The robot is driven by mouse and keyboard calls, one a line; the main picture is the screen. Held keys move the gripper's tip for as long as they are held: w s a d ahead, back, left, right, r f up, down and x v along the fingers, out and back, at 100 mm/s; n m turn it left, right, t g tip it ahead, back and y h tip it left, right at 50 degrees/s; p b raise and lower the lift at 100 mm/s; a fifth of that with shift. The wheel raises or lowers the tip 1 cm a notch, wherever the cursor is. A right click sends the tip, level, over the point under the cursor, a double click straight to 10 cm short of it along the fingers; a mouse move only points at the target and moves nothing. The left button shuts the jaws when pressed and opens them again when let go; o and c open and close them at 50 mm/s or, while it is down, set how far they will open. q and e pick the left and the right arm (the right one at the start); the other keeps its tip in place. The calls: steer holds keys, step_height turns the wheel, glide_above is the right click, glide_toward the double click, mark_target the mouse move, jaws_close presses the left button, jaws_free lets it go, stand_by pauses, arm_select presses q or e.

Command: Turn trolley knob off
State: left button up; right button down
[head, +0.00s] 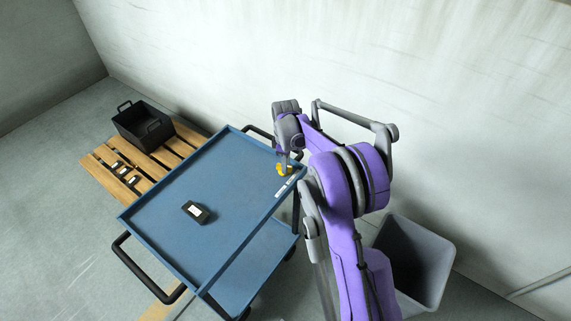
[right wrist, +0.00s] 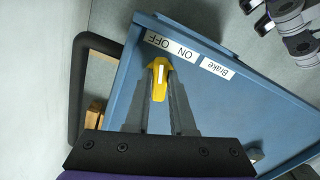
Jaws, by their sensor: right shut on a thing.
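The blue trolley (head: 165,237) stands in the middle of the head view. Its yellow knob (head: 282,170) is at the far right corner of the top tray. In the right wrist view the knob (right wrist: 158,68) bears a white pointer stripe, beside white labels reading "ON OFF" (right wrist: 171,46) and "Brake" (right wrist: 216,69), upside down there. I cannot tell which word the stripe marks. My right gripper (head: 283,161) is shut on the knob from above; its fingers (right wrist: 160,98) partly hide it in the wrist view. My left gripper is not in view.
A small black device (head: 196,212) lies on the trolley's top tray. A wooden pallet (head: 101,166) with a black crate (head: 137,132) stands behind left. A grey bin (head: 437,262) is at the right, near the wall. The floor at left is clear.

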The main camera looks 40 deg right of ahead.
steer(key=n, duration=0.5)
steer(key=shift+w+d, duration=0.1)
stand_by(0.5)
steer(key=c, duration=0.8)
jaws_free()
steer(key=shift+o, duration=0.2)
steer(key=shift+r, duration=0.1)
step_height(320, 180, up, 11)
steer(key=p, duration=0.1)
